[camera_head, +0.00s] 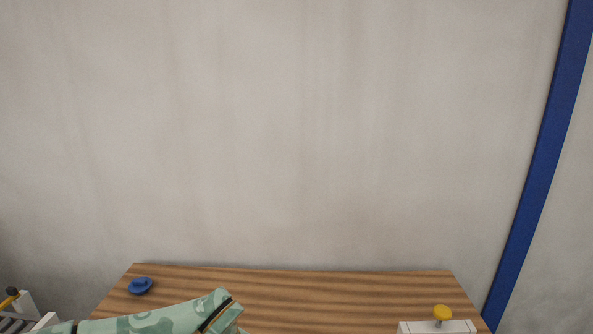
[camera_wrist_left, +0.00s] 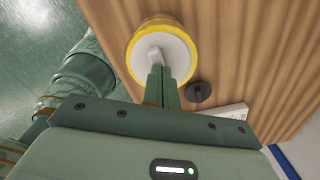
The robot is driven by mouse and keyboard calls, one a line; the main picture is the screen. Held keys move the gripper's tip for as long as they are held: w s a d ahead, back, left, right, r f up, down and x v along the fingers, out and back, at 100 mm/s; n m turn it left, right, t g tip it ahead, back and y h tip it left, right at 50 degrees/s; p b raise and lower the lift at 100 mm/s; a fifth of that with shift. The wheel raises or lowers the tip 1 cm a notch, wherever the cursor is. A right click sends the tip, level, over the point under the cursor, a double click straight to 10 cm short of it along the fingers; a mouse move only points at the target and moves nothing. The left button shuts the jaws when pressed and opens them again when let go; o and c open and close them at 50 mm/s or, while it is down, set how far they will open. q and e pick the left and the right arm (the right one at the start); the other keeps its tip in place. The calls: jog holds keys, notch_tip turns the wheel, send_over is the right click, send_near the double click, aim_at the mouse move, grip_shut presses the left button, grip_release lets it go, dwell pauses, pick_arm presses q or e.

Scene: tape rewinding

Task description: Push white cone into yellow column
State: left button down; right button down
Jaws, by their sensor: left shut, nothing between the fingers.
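The yellow column (camera_wrist_left: 138,34) shows at the top of the left wrist view as a yellow round rim. The white cone (camera_wrist_left: 178,45) shows as a pale round face inside that rim; how deep it sits I cannot tell. My left gripper (camera_wrist_left: 160,68) is shut with nothing between its fingers. Its tips overlap the white face in the picture; whether they touch it I cannot tell. In the head view only part of my left arm shows along the bottom, and the column and cone are not visible there. My right gripper is in neither view.
A wooden table (camera_head: 300,295) stands against a grey wall. A blue round piece (camera_head: 140,286) lies at its left. A dark round piece (camera_wrist_left: 198,92) lies near my gripper in the wrist view.

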pick_arm(q)
notch_tip(320, 180, up, 8)
jog(key=p, duration=0.6)
jog(key=shift+p, duration=0.3)
